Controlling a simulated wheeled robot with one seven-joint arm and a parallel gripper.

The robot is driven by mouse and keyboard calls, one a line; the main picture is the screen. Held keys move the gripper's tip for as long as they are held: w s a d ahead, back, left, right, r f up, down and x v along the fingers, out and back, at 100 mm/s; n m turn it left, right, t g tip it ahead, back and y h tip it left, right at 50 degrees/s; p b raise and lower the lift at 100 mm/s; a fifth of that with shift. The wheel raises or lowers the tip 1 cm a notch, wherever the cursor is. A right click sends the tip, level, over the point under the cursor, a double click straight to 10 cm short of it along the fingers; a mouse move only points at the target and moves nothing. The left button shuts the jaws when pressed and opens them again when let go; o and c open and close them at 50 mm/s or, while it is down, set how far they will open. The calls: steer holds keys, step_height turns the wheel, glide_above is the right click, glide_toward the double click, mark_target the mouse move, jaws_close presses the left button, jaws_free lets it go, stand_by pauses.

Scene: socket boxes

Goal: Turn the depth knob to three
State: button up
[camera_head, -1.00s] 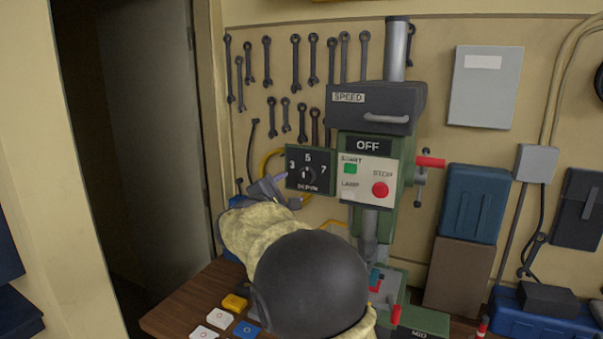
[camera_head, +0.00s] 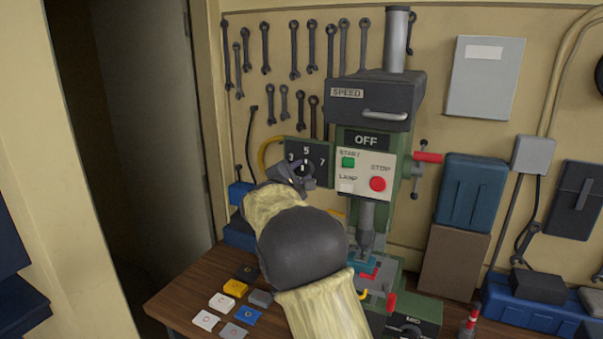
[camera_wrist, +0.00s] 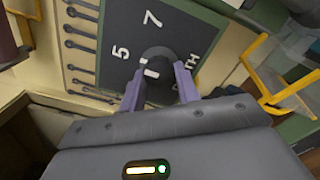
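The depth knob (camera_head: 303,170) is a dark round dial with a white mark, on a black panel (camera_head: 324,152) lettered 3, 5 and 7. Its mark points up, toward the 5. In the wrist view the knob (camera_wrist: 158,72) lies between the purple fingertips of my gripper (camera_wrist: 159,80), at the near side of the panel. The fingers are apart, one on each side of the knob; whether they touch it is unclear. In the head view my gripper (camera_head: 297,182) is just below and in front of the knob, hiding the lower panel and the DEPTH lettering.
A green drill press (camera_head: 357,138) stands right of the panel, with a green start button (camera_head: 348,162) and a red stop button (camera_head: 377,184). Wrenches hang above on the wall. A yellow cable (camera_head: 266,158) runs left of the panel. Coloured blocks lie on the wooden table (camera_head: 178,300).

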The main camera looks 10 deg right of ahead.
steer(key=shift+c, duration=1.3)
steer(key=shift+d+n, duration=0.1)
steer(key=shift+n, duration=0.2)
steer(key=shift+b, duration=0.35)
steer(key=n+b, duration=0.1)
steer(key=n, duration=0.2)
steer(key=shift+d, duration=0.1)
steer(key=n, duration=0.3)
steer(key=shift+s+r+n, duration=0.1)
steer(key=shift+r+n, duration=0.05)
steer(key=shift+n, duration=0.25)
steer(key=shift+r+n+p, duration=0.2)
steer(key=shift+n+p, duration=0.15)
steer(key=shift+n, duration=1.85)
